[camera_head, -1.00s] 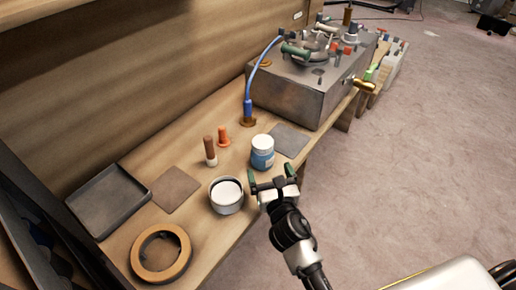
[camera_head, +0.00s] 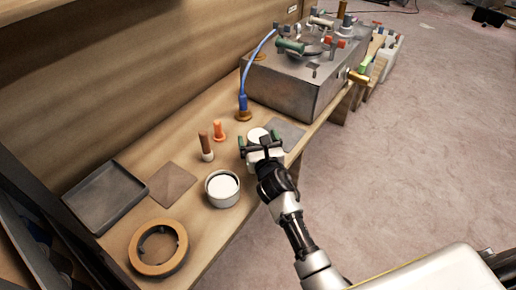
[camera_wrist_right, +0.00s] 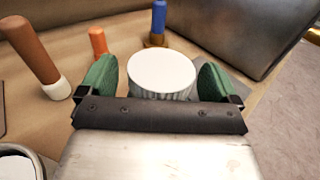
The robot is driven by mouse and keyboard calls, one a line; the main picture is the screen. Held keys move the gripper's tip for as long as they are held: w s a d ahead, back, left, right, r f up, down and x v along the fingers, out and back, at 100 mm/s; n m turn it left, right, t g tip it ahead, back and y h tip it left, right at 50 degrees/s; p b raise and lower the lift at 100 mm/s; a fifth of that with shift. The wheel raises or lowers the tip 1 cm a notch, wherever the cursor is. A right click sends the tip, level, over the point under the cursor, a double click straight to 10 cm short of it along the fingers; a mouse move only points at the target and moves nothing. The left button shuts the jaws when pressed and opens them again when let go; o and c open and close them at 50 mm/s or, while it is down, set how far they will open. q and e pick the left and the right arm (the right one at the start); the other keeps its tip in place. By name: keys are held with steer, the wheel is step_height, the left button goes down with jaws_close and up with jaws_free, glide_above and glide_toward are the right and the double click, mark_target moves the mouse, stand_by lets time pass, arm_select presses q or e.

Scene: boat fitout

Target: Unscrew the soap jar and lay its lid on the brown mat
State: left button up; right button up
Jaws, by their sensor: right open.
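The soap jar stands upright on the bench, its white ribbed lid (camera_head: 258,135) on top; in the right wrist view the lid (camera_wrist_right: 162,70) lies between my green finger pads. I cannot tell whether either pad touches. The brown mat (camera_head: 172,184) lies flat and bare on the bench. My left gripper is not in view.
A white round tub (camera_head: 222,188), a brown-handled tool (camera_head: 206,146) and an orange peg (camera_head: 219,131) stand near the jar. A grey mat (camera_head: 288,133), dark tray (camera_head: 105,197), tape ring (camera_head: 158,247) and large grey box (camera_head: 290,85) are also on the bench.

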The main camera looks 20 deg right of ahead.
steer(key=c, duration=1.1)
steer(key=shift+r, duration=0.1)
steer(key=shift+r+p, duration=0.3)
steer(key=shift+r, duration=0.25)
step_height(320, 180, up, 3)
steer(key=shift+r+p, duration=0.1)
steer(key=shift+p, duration=0.65)
steer(key=d+r+p, duration=0.1)
steer(key=d+r, duration=0.1)
steer(key=d, duration=0.1)
steer(key=s+d+r+p, duration=0.1)
steer(key=d+r, duration=0.1)
steer(key=d, duration=0.2)
steer(key=s+d+r, duration=0.1)
steer(key=d+r, duration=0.1)
steer(key=d, duration=0.2)
steer(key=shift+s+d+r+p, duration=0.15)
steer(key=shift+d+r+p, duration=0.15)
steer(key=shift+p, duration=0.1)
